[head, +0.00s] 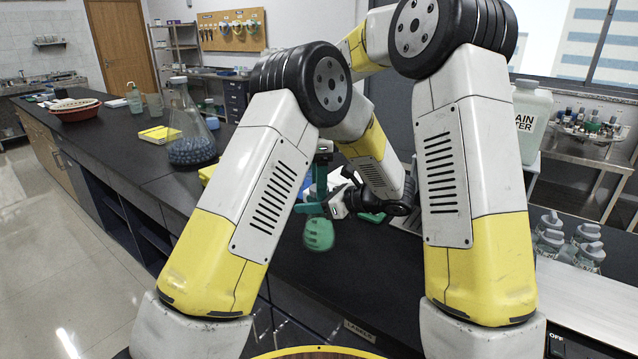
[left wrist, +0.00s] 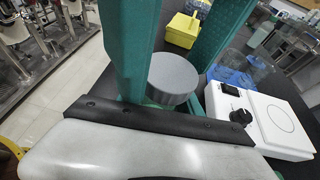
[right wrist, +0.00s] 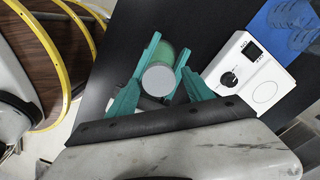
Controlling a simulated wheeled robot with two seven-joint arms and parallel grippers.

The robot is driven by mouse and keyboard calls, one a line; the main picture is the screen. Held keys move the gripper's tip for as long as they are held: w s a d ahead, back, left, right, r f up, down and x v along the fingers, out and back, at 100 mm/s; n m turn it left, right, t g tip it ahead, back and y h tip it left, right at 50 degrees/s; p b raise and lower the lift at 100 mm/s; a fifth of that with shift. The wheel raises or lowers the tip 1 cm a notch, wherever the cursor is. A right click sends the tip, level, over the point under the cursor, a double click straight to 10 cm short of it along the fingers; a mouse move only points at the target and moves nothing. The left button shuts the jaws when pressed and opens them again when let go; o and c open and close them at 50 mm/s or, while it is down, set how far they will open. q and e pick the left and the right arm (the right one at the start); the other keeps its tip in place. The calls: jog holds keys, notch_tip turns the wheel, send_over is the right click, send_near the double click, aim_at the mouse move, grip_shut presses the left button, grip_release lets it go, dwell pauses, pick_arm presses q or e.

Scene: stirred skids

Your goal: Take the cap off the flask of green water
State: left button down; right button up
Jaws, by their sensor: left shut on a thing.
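The flask of green water (head: 319,234) shows in the head view as a small green body, held above the black bench. My left gripper (head: 313,208) reaches it from the side and is shut on it below the cap. The round grey cap (left wrist: 173,77) is on top of the flask, and it also shows in the right wrist view (right wrist: 158,79). My right gripper (right wrist: 168,50) comes from above, open, with a green finger on either side of the cap. Whether its fingers touch the cap is unclear. The neck is largely hidden.
A white stirrer plate (right wrist: 248,72) with a black knob stands beside the flask on the bench. A large flask of blue beads (head: 190,145) and yellow boxes stand further back left. Several grey-capped bottles (head: 580,245) are at the right. My arms hide much of the bench.

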jog(key=shift+r, duration=2.25)
jog(key=shift+c, duration=0.5)
notch_tip(320, 180, up, 3)
jog(key=m, duration=0.4)
notch_tip(320, 180, down, 8)
jog(key=shift+r, duration=0.2)
jog(key=shift+c, duration=0.2)
grip_shut()
jog(key=n, duration=0.6)
